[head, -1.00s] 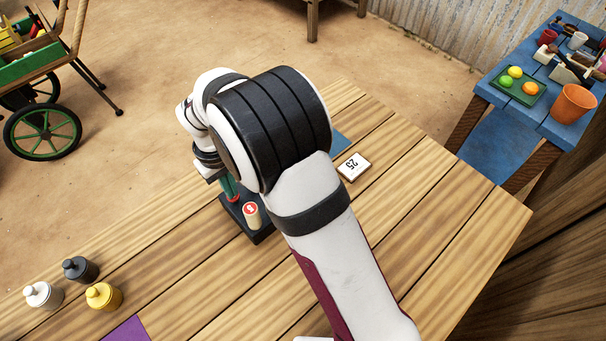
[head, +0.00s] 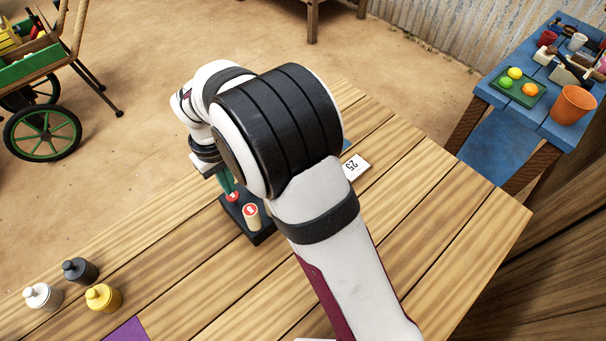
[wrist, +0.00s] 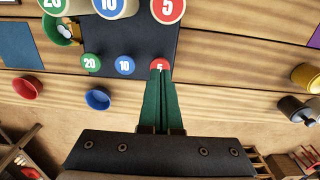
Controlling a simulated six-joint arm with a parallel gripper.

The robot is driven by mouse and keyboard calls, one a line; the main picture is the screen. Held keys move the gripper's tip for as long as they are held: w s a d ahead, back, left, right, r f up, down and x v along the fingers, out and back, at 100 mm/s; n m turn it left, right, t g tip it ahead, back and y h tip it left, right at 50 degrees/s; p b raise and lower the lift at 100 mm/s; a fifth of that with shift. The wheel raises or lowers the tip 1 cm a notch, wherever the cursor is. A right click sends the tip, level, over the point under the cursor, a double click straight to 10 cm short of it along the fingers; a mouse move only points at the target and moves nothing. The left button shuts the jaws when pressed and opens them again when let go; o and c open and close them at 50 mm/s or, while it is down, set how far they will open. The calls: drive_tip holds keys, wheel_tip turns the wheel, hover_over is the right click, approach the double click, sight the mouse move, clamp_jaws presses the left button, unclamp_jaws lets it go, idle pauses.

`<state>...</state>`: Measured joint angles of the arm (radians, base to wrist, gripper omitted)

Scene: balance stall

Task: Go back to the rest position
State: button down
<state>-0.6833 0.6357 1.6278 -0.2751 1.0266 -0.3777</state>
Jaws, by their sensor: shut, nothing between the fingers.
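My gripper (wrist: 161,68) has green fingers pressed together with nothing between them. In the head view the gripper (head: 231,194) points down over the dark block (head: 263,237), largely behind my arm. In the wrist view the fingertips overlap the red disc marked 5; whether they touch it, I cannot tell. Beside it are a blue disc marked 10 (wrist: 124,65) and a green disc marked 20 (wrist: 91,63). Taller pieces with the same numbers, such as the red-topped one (wrist: 168,9), stand on the dark block. A red-topped wooden piece (head: 251,215) also shows in the head view.
White (head: 42,296), black (head: 80,270) and yellow (head: 103,297) weights stand at the left, near a purple mat (head: 128,331). A card marked 25 (head: 355,167) lies right of my arm. Red (wrist: 27,88) and blue (wrist: 97,100) cups show in the wrist view.

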drive_tip(key=s+d+r+m+y, duration=0.1)
drive_tip(key=s+d+r+m, duration=0.4)
drive_tip(key=d, duration=0.5)
drive_tip(key=s+d+r+m, duration=0.4)
drive_tip(key=d+r, duration=0.3)
drive_tip(key=d, duration=0.2)
drive_tip(key=s+d+m, duration=0.5)
drive_tip(key=s, duration=0.7)
drive_tip(key=shift+f+m+y, duration=0.25)
drive_tip(key=shift+m+y, duration=0.05)
drive_tip(key=shift+y, duration=0.1)
